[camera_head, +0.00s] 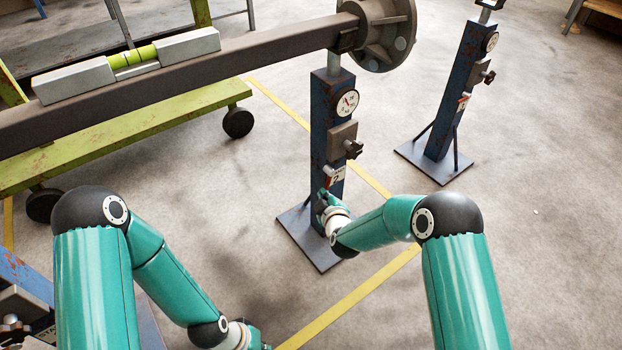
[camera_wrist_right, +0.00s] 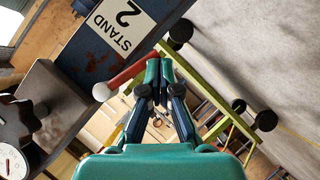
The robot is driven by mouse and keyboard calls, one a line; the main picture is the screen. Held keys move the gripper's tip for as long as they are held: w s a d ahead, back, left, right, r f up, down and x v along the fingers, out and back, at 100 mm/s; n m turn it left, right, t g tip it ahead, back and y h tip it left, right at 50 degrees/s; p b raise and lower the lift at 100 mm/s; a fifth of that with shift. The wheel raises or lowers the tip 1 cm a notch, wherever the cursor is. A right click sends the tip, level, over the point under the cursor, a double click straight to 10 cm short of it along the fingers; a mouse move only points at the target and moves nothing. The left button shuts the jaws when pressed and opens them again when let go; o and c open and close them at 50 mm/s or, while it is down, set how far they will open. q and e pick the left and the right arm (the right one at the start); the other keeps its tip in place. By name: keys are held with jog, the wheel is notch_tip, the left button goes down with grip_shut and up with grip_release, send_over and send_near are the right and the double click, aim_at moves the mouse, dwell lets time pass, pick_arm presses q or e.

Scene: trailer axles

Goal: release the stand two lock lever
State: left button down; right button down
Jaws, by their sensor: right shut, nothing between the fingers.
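Stand two is the rusty blue post (camera_head: 326,125) in the middle of the head view, upright on a flat base plate. Its "STAND 2" label (camera_wrist_right: 123,22) shows large in the right wrist view. The lock lever (camera_wrist_right: 130,74) is a red bar with a white ball knob (camera_wrist_right: 101,92), slanting out beside the label. My right gripper (camera_wrist_right: 159,72) is shut and empty, its fingertips right beside the red bar; I cannot tell whether they touch. In the head view my right gripper (camera_head: 322,201) is low against the post. My left gripper (camera_head: 250,338) is partly cut off at the bottom edge.
A dark axle beam (camera_head: 240,62) with a hub (camera_head: 385,35) rests on stand two and carries a level (camera_head: 130,62). Another blue stand (camera_head: 460,90) is at the right. A green wheeled frame (camera_head: 120,135) stands behind.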

jog(key=shift+d, duration=0.1)
dwell(0.3)
